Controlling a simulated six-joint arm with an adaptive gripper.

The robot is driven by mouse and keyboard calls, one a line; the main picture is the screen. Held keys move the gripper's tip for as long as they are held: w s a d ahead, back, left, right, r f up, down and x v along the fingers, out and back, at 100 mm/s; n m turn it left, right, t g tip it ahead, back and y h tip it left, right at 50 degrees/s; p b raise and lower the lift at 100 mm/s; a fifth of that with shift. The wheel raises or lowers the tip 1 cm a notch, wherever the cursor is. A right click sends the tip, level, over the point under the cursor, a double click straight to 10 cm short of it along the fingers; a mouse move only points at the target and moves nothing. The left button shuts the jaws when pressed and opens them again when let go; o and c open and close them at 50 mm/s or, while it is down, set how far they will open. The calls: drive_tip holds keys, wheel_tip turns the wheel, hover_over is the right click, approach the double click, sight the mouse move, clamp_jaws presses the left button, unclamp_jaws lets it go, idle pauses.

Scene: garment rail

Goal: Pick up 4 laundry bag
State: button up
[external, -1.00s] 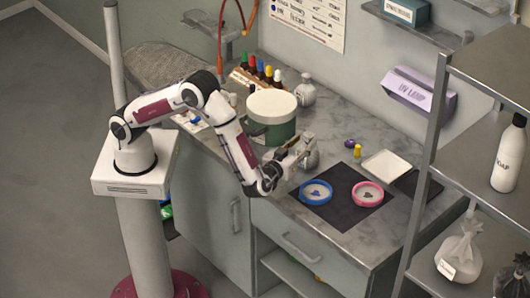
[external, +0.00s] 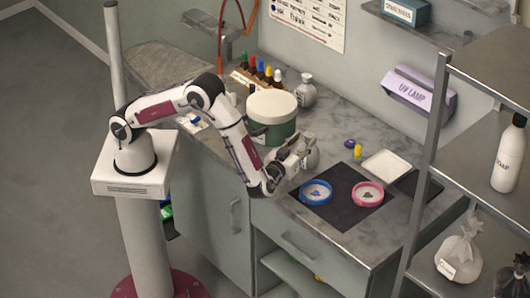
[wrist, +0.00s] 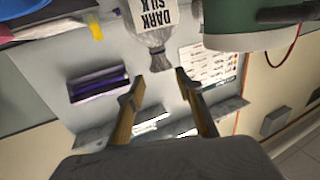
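A clear laundry bag labelled DARK SILK (wrist: 152,22) shows at the top of the wrist view, its gathered neck toward my gripper (wrist: 155,88). The two fingers are open. The neck lies just beyond and between the fingertips in the picture; I see no contact. A pale tied bag (external: 459,257) and a dark bag (external: 514,280) are on the lower shelf at right.
The green tub (external: 272,132) stands close left of my gripper and shows in the wrist view (wrist: 235,32). A black mat (external: 341,208) holds a blue ring dish (external: 316,192) and a pink one (external: 368,194). A white tray (external: 386,166) and several dropper bottles are on the counter.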

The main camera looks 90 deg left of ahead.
sight(307, 138)
drive_tip(key=shift+a, duration=0.1)
drive_tip(key=shift+w+a+f, duration=0.2)
drive_tip(key=shift+a+f, duration=0.05)
drive_tip(key=shift+a, duration=0.3)
drive_tip(key=shift+w+a+f, duration=0.2)
drive_tip(key=shift+w+a, duration=0.05)
drive_tip(key=shift+a, duration=0.3)
drive_tip(key=shift+w+a+f, duration=0.2)
drive_tip(key=shift+a+f, duration=0.05)
drive_tip(key=shift+a, duration=0.3)
drive_tip(key=shift+x, duration=0.8)
drive_tip(key=shift+c, duration=0.2)
clamp_jaws()
